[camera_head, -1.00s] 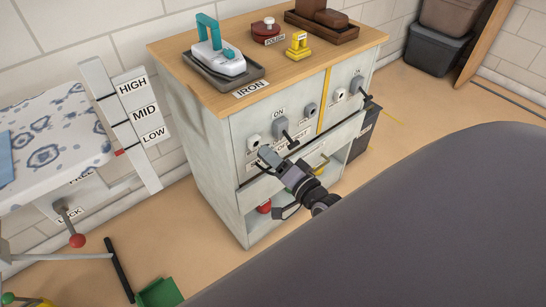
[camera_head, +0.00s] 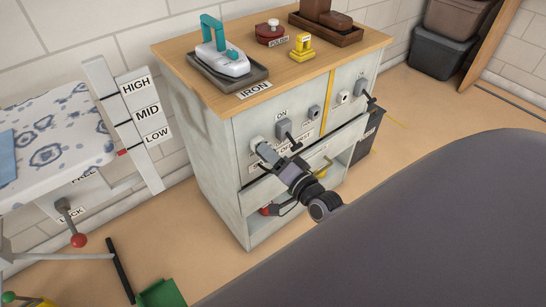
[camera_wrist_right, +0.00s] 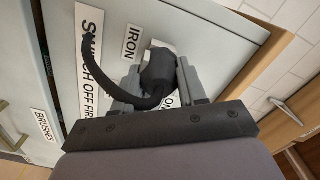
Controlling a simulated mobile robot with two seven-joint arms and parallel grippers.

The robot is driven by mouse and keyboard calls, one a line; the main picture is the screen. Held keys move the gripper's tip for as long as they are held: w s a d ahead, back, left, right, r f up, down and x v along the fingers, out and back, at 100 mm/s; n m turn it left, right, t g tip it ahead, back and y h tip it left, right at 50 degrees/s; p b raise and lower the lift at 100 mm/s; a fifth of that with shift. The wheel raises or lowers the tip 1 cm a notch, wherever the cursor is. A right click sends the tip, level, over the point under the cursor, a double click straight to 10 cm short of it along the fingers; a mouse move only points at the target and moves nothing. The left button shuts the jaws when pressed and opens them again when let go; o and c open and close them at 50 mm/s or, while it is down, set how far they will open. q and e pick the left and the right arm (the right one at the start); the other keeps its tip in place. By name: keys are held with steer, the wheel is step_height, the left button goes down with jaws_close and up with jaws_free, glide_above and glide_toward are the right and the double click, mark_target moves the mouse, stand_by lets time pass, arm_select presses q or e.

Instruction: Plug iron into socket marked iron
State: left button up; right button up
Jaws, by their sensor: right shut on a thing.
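The iron (camera_head: 222,58), white with a teal handle, rests on a dark tray (camera_head: 257,77) on the cabinet top, by a label reading IRON. My right gripper (camera_head: 268,155) is at the cabinet front, at the leftmost socket (camera_head: 257,142). In the right wrist view my gripper (camera_wrist_right: 158,80) is shut on a black plug (camera_wrist_right: 157,68), with its cord (camera_wrist_right: 92,65) curving away to the left. The plug is at the panel beside an IRON label (camera_wrist_right: 131,42). The socket face is hidden there, so I cannot tell whether the plug is seated. My left gripper is not in view.
A switch with a black lever (camera_head: 285,131) sits just right of the gripper, under ON. Farther right are two more outlets (camera_head: 314,111) and another lever (camera_head: 364,88). An ironing board (camera_head: 50,145) stands at left.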

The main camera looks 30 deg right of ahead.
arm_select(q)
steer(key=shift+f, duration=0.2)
arm_select(e)
steer(key=shift+w+a, duration=0.1)
steer(key=shift+w, duration=0.45)
steer(key=o, duration=1.2)
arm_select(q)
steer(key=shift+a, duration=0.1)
arm_select(e)
steer(key=shift+o, duration=0.2)
steer(key=shift+s, duration=0.1)
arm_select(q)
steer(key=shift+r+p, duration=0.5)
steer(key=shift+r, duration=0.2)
arm_select(e)
steer(key=s, duration=0.7)
steer(key=shift+d, duration=0.3)
